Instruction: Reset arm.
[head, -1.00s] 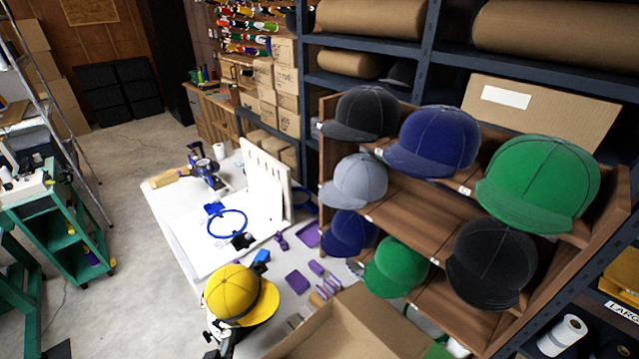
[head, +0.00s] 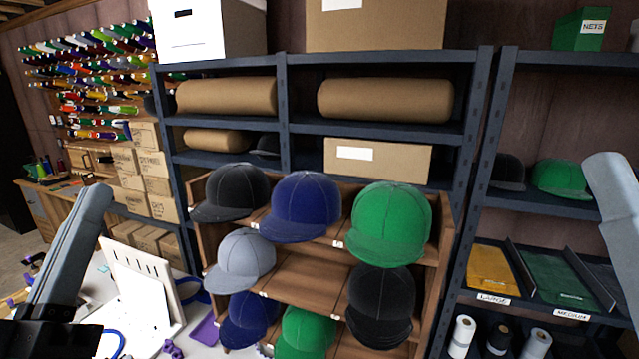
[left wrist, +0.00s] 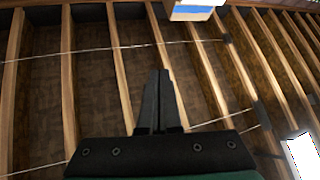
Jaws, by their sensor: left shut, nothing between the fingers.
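My left gripper (left wrist: 158,76) shows in the left wrist view with its two dark fingers together and nothing between them. It points up toward wooden ceiling joists. In the head view my left arm's grey link (head: 72,245) rises at the left edge, in front of the white table. My right arm's grey link (head: 614,205) shows at the right edge, and its gripper is out of the picture.
A wooden cap rack (head: 300,272) with several caps stands in the middle. Metal shelves (head: 375,122) with paper rolls are behind it. A white slotted panel (head: 135,275) stands on the table at left. Labelled trays (head: 548,275) are at right.

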